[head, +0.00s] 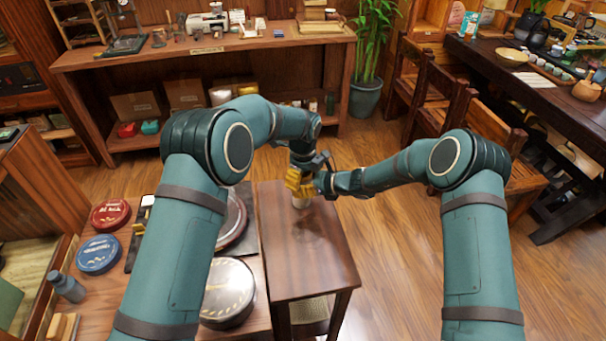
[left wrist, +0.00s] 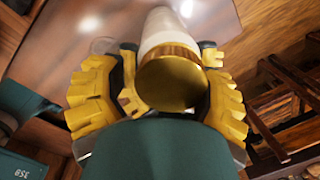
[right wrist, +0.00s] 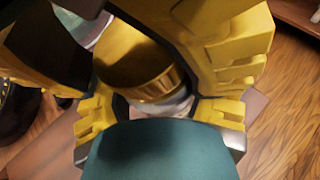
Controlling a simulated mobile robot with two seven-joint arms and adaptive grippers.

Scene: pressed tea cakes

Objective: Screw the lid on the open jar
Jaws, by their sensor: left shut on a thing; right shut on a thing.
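The white jar (head: 300,202) is upright at the small dark table, below my two grippers. The gold lid (left wrist: 172,82) sits at the top of the jar (left wrist: 165,28) in the left wrist view; it also shows in the right wrist view (right wrist: 145,72). I cannot tell how tightly it is seated. My left gripper (head: 297,181) comes from above, its yellow fingers shut around the lid. My right gripper (right wrist: 160,112) comes from the right and is shut on the jar, just below the lid. The fingers hide much of the jar.
The small table (head: 335,262) is otherwise bare. At left, a lower surface holds a red tin (head: 110,214), a blue tin (head: 99,254), a large round tin (head: 228,293) and a grey bottle (head: 66,287). Wooden chairs (head: 470,125) stand at right.

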